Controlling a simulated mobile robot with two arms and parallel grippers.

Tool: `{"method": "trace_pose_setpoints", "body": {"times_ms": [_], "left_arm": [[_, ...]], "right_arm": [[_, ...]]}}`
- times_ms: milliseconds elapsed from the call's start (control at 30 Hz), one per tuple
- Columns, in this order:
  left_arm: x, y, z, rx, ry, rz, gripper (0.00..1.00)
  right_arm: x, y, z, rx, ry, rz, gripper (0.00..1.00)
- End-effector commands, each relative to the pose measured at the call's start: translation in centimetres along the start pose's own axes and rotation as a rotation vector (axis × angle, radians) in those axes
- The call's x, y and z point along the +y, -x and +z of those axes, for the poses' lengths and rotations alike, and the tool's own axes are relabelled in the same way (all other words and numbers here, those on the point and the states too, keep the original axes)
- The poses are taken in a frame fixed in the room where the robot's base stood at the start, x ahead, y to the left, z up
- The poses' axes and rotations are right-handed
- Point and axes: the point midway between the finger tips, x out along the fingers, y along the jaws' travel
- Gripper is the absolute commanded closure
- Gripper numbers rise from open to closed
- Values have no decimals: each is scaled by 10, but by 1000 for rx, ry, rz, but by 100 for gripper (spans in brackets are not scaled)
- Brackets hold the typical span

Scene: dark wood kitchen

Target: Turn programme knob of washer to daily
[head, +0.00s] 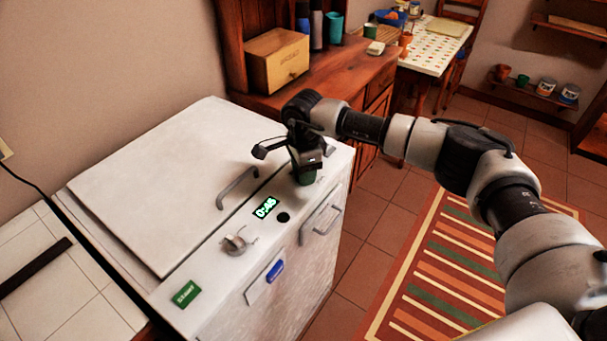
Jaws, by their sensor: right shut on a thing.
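The white washer (140,190) stands at the left with its control panel along its right edge. My right gripper (304,170) points down at the far end of this panel. It is shut on a dark green knob-like thing (306,179), mostly hidden by the fingers. Any marks around it cannot be read, so I cannot tell its setting. A silver knob (236,243) sits nearer on the panel, apart from the gripper. A display (265,207) reads 0:45, with a black round button (283,217) beside it. A green start button (186,293) is at the near end. My left gripper is out of view.
A lid handle (237,187) rises close to the gripper's left. A drawer handle (322,219) and a blue tab (275,270) are on the washer's front. A wooden counter with a box (277,60) stands behind. A striped rug (440,270) lies on the floor at right.

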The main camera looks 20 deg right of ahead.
Motion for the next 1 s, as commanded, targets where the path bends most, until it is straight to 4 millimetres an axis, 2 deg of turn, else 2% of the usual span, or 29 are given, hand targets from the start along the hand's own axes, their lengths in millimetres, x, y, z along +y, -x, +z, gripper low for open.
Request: {"method": "trace_pose_setpoints", "body": {"times_ms": [400,1000], "left_arm": [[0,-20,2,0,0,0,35],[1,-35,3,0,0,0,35]], "right_arm": [[-1,-1,-1,0,-396,-2,83],[-1,0,-1,0,-929,-2,84]]}}
